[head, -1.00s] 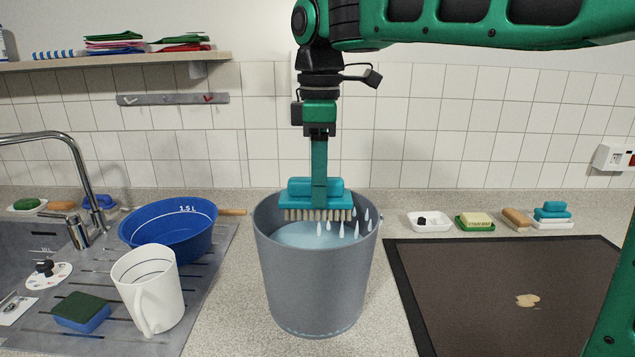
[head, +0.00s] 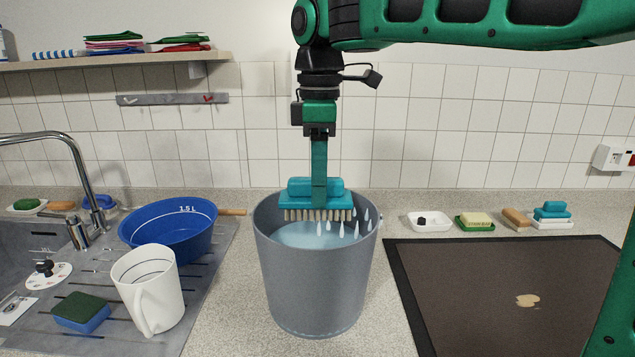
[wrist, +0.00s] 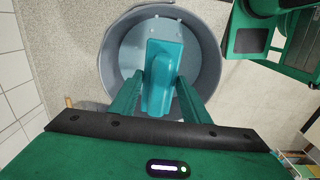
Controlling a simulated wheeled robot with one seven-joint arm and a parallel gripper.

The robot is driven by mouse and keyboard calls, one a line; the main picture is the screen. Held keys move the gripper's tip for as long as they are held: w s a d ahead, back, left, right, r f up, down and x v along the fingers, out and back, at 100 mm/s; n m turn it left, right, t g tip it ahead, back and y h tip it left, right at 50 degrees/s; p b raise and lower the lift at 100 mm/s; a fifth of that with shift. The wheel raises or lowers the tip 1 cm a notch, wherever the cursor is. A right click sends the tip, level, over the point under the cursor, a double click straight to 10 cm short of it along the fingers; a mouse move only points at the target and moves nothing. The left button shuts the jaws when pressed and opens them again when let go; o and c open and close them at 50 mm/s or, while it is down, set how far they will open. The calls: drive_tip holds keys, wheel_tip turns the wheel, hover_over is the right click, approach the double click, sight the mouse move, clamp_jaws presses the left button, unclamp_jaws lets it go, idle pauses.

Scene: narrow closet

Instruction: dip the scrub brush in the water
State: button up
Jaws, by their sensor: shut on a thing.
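The teal scrub brush (head: 302,200) is held level over the grey bucket, bristles down. My gripper (head: 319,190) points down and is shut on the brush's raised grip. Pale blue water (head: 305,234) shows inside the bucket (head: 312,285). White drops hang around the right part of the bristles, just above the water. The bristle tips look to be near rim height, apart from the water. In the wrist view the brush (wrist: 163,75) lies between my two fingers (wrist: 158,100), inside the round bucket rim (wrist: 108,45). There the bristles are hidden under the brush body.
A blue basin (head: 170,245) and white jug (head: 150,290) stand left of the bucket. A sponge (head: 82,312) lies by the sink with its tap (head: 85,175). Soap dishes and another teal brush (head: 551,211) line the back.

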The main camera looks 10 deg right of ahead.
drive_tip(key=shift+r, duration=0.1)
wheel_tip(320, 180, up, 5)
drive_tip(key=shift+f, duration=0.15)
